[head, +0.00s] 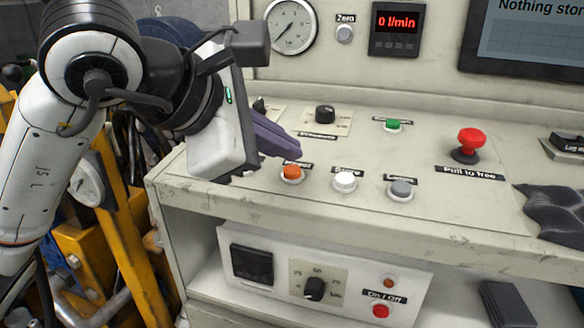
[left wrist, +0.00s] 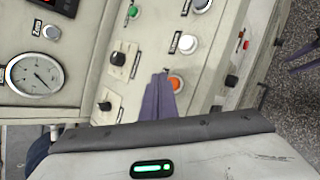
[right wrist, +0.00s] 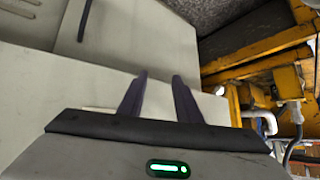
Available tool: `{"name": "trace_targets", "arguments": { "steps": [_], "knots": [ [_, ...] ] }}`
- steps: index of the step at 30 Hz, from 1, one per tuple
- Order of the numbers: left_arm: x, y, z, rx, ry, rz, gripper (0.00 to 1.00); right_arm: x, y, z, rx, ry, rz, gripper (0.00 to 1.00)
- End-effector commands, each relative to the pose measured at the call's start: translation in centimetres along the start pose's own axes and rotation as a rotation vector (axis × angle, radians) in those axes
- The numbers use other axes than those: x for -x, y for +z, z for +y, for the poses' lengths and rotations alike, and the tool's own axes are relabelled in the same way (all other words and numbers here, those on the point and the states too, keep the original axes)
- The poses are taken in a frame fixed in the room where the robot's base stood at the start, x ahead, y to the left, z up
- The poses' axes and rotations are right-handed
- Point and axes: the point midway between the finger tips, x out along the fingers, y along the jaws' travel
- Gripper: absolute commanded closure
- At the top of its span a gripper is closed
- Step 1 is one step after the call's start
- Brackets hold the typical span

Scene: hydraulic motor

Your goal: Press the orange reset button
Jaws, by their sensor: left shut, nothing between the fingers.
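The orange reset button (head: 292,172) sits at the left end of a row of buttons on the sloped panel. Its label is partly covered by my left gripper. My left gripper (head: 297,150) is shut and empty, its purple fingers just above and behind the button in the head view. In the left wrist view the closed fingertips (left wrist: 160,78) lie right beside the orange button (left wrist: 176,83); whether they touch cannot be told. My right gripper (right wrist: 158,78) is open and empty in the right wrist view, in front of plain pale surfaces.
A white button (head: 344,181) and a grey button (head: 401,188) stand to the right of the orange one. A black knob (head: 325,113), a green button (head: 393,125) and a red mushroom button (head: 469,144) lie farther back. A dark crumpled cloth (head: 555,213) lies at the right.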

Motion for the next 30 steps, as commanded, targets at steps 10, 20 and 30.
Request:
{"name": "trace_targets", "arguments": {
  "steps": [10,20,30],
  "knots": [
    [0.0,0.0,0.0,0.0,0.0,0.0,1.0,0.0,-0.2,-0.1,-0.002,-0.001,0.004,0.69],
    [-0.6,-0.5,-0.5,0.0,0.0,0.001,1.0,-0.7,0.5,0.0,-0.003,0.0,0.004,0.69],
    [-0.6,-0.4,-0.4,0.0,0.0,0.0,1.0,-0.8,0.8,0.1,-0.003,0.0,-0.001,0.69]
  ]
}}
